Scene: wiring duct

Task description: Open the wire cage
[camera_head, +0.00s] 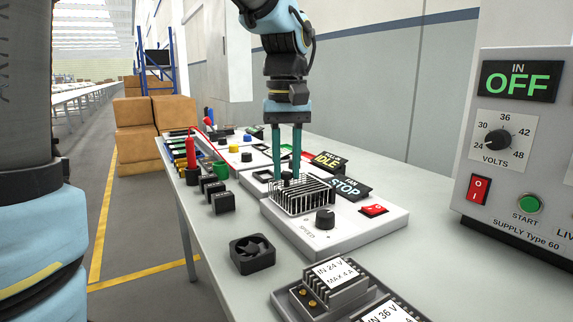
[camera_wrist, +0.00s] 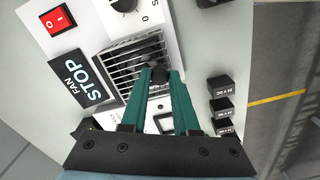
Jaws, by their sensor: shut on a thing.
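The wire cage (camera_head: 308,197) is a grid of thin bars on the white fan unit, behind the speed knob. My gripper (camera_head: 287,178) points down at the cage's far-left edge. In the wrist view my green fingertips (camera_wrist: 158,78) close around a small dark piece at the cage's edge. The fingers partly hide that edge, and I cannot tell whether the cage is lifted at all.
The fan unit (camera_head: 334,236) has a speed knob (camera_head: 325,218), a red switch (camera_head: 373,210) and a STOP display (camera_head: 350,186). A loose black fan (camera_head: 251,254) lies on the table in front. Small black blocks (camera_head: 221,200) stand at left. A large power supply (camera_head: 520,150) stands at right.

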